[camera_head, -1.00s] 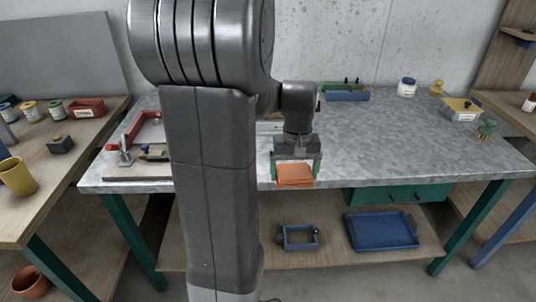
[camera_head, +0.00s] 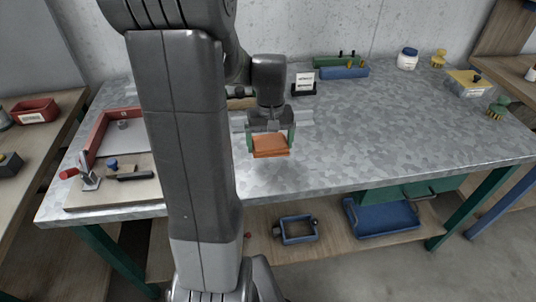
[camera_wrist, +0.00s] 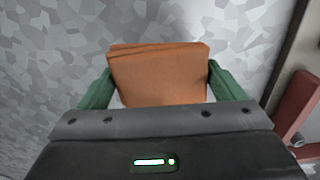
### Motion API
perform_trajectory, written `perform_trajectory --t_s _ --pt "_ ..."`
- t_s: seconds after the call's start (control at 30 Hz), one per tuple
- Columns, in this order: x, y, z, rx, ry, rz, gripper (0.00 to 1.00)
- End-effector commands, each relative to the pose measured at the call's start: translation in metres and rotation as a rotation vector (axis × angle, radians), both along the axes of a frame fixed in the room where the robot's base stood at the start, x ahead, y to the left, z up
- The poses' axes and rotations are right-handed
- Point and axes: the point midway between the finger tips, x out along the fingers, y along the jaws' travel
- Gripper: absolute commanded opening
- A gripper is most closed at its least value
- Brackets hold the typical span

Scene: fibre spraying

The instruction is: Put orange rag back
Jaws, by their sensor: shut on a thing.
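The orange rag (camera_head: 270,146) is a folded, flat square held between the green fingers of my gripper (camera_head: 271,141). It is in front of the wrist, over the grey mottled worktop (camera_head: 400,130). In the wrist view the rag (camera_wrist: 158,78) fills the space between the two green fingers of my gripper (camera_wrist: 158,85), which are shut on its sides. I cannot tell exactly how high the rag is above the worktop.
A board with a red fence (camera_head: 101,137) and a clamp (camera_head: 88,172) lies at the left. A small sign (camera_head: 304,82), blue and green blocks (camera_head: 343,72), a white jar (camera_head: 407,59) and a yellow-sided box (camera_head: 468,84) stand toward the back. The middle right is clear.

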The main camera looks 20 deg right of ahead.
Motion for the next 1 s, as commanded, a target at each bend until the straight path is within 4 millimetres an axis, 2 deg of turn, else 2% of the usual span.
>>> perform_trajectory --t_s 0.03,0.43,0.87,0.9,0.93,1.0 --pt "-0.001 0.000 -0.008 0.002 0.003 0.000 0.70" --pt "0.000 0.000 -0.054 0.000 0.002 0.000 0.70" --pt "0.000 0.000 -0.062 0.000 -0.001 0.000 0.70" --pt "0.000 0.000 -0.061 0.000 -0.001 0.000 0.94" --pt "0.000 0.000 -0.060 0.000 -0.001 0.000 1.00" --pt "0.000 0.000 -0.060 0.000 -0.001 0.000 1.00"
